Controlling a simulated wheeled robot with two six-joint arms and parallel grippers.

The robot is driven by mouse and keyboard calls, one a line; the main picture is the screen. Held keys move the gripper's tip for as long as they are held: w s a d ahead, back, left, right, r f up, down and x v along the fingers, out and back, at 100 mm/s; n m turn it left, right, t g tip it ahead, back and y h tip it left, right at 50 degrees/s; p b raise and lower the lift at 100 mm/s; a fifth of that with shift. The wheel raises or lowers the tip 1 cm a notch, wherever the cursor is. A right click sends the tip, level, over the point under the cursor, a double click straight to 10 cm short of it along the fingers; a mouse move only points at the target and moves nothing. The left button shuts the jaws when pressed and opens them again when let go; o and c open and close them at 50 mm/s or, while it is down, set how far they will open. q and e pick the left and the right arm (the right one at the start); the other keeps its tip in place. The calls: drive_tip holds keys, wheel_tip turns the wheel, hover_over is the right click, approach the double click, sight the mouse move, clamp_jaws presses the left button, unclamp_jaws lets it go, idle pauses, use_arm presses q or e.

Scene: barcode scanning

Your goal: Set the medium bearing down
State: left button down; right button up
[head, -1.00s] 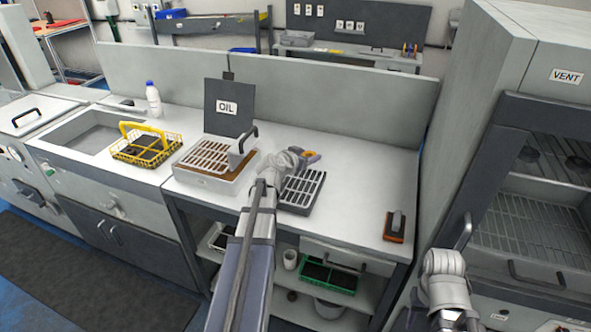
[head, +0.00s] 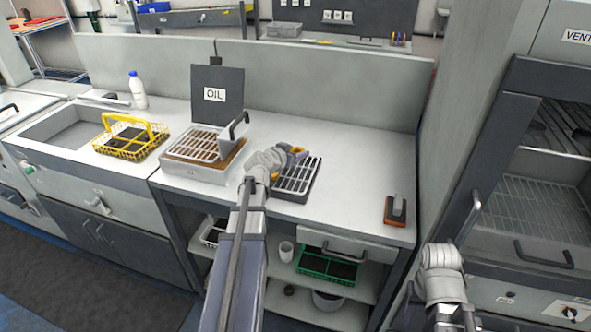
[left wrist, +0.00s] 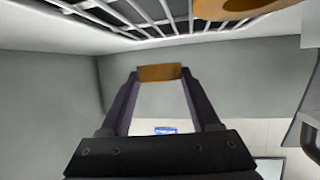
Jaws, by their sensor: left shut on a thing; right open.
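My left gripper (head: 296,151) reaches over the back left part of a dark rack with a pale grid (head: 308,180) on the bench. In the left wrist view, the fingers (left wrist: 158,74) are shut on a brown-orange piece, the medium bearing (left wrist: 159,72), seen edge-on between the fingertips. The grid (left wrist: 130,14) runs along the top of that view. Part of another orange round piece (left wrist: 235,8) shows at its top edge; I cannot tell its size. The held piece looks apart from the grid. My right gripper (head: 455,318) is open and empty at the lower right.
An oil tray with a grid (head: 172,172) and an OIL sign (head: 214,94) stands left of the rack. A yellow basket (head: 160,128) is further left. A dark and orange block (head: 396,211) lies at the bench's right end. Bare bench lies between rack and block.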

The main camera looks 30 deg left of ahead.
sight(296, 167)
use_arm(q)
wheel_tip(296, 167, down, 4)
drive_tip(key=b, duration=0.3)
drive_tip(key=shift+b, duration=0.4)
drive_tip(key=shift+r, duration=0.15)
drive_tip(key=shift+c, duration=0.6)
unclamp_jaws()
